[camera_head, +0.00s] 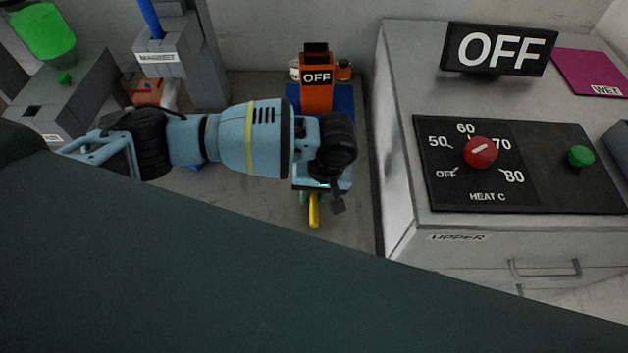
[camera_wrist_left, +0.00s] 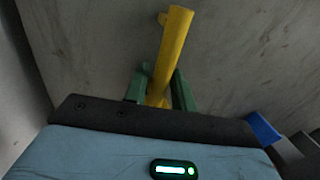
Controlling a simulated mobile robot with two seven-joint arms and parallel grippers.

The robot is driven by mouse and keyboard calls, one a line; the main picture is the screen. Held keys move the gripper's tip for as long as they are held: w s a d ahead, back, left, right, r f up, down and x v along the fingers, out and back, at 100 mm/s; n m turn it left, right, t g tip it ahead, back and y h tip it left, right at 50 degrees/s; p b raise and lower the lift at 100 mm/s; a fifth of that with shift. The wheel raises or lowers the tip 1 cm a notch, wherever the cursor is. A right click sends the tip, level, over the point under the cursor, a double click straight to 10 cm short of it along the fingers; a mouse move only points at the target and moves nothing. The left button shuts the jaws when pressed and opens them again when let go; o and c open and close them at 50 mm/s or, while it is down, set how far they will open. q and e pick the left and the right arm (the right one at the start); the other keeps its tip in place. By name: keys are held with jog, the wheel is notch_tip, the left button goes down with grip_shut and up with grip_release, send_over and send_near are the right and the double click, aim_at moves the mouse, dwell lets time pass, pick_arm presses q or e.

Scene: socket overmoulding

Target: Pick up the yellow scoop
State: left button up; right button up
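The yellow scoop (camera_head: 314,211) lies on the grey worktop, partly hidden under my left gripper (camera_head: 311,197) in the head view. In the left wrist view the scoop (camera_wrist_left: 174,45) runs up and away from the gripper, with a small tab at its upper left. The two green fingers of my left gripper (camera_wrist_left: 161,90) stand on either side of the scoop's near part. The right finger looks very close to it; I cannot tell whether both touch it. My right gripper is not in view.
An orange box marked OFF (camera_head: 317,95) on a blue base stands just behind my left gripper. A grey heater cabinet (camera_head: 398,150) with a red dial stands at the right. Grey magnet equipment (camera_head: 160,60) stands at the back left.

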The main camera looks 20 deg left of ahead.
pick_arm(q)
jog(key=shift+c, duration=0.3)
grip_shut()
